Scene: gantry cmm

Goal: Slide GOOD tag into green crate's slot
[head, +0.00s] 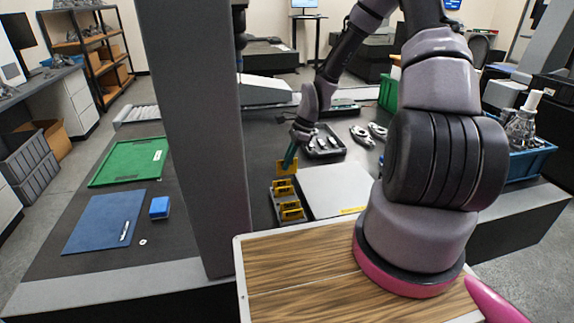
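My gripper (289,158), with teal fingers, reaches down over the dark table left of the grey plate. It appears shut on a yellow tag (286,166), which shows just beyond the far end of a dark tag holder (277,208). The lettering on this tag is too small to read. Several more yellow tags (291,212) stand in the holder. A green crate (388,93) stands at the back, partly hidden behind my arm. Its slot cannot be made out.
A dark tray (340,152) with metal parts and loose metal pieces (361,134) lie beyond the grey plate (335,187). A grey column rises at left (195,130). A blue crate (530,162) stands right.

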